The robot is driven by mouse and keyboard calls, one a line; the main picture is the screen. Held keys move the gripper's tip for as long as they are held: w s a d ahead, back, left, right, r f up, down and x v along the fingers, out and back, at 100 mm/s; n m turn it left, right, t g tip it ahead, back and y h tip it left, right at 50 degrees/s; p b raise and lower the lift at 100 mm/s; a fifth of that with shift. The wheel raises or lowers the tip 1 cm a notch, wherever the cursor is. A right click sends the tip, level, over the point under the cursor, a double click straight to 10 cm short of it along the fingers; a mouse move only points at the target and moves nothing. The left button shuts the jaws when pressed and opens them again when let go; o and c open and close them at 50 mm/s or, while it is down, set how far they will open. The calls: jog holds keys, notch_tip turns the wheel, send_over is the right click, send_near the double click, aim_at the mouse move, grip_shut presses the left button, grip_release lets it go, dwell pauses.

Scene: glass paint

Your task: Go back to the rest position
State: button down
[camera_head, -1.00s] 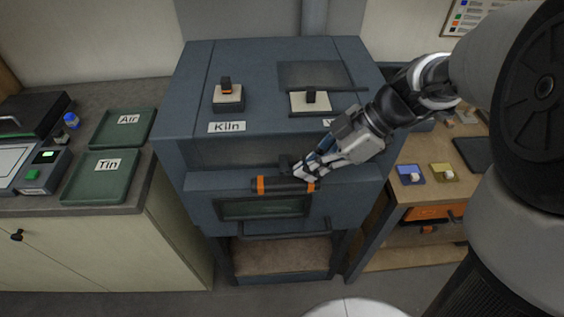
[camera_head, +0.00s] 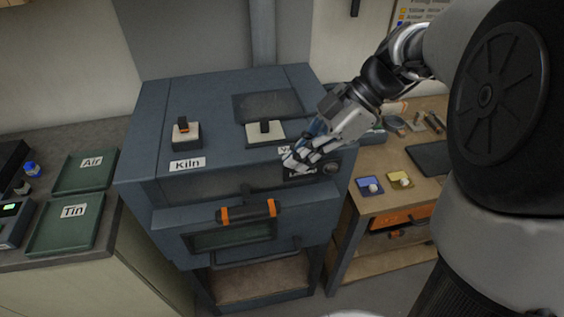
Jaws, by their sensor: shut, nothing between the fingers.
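My gripper (camera_head: 292,164) is shut and empty. It is in front of the kiln's upper right front, above and to the right of the door handle and apart from it. The kiln (camera_head: 215,95) is a blue-grey box with a "Kiln" label. Its front handle (camera_head: 248,212) is a dark bar with orange bands. My gripper and wrist partly cover a second label and a dark panel on the kiln's right front.
Green trays marked Air (camera_head: 85,172) and Tin (camera_head: 65,225) lie on the left counter. Two switches (camera_head: 186,132) (camera_head: 265,130) sit on the kiln top. A wooden bench (camera_head: 345,245) at right holds a blue dish (camera_head: 369,186) and a yellow dish (camera_head: 400,180).

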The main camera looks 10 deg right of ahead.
jog(key=s+f+m+t+h, duration=0.1)
jog(key=s+m+h, duration=0.3)
jog(key=s+m, duration=0.4)
jog(key=s+f+m+t+h+b, duration=0.1)
jog(key=s+f+m+t+h, duration=0.1)
jog(key=s+m, duration=0.5)
jog(key=m+t+h, duration=0.1)
jog(key=m, duration=0.1)
jog(key=shift+s+a+f+m+t+h, duration=0.2)
jog(key=shift+s+m+t+h, duration=0.1)
jog(key=shift+s+h, duration=0.1)
jog(key=c, duration=2.3)
grip_release()
jog(key=shift+w, duration=0.1)
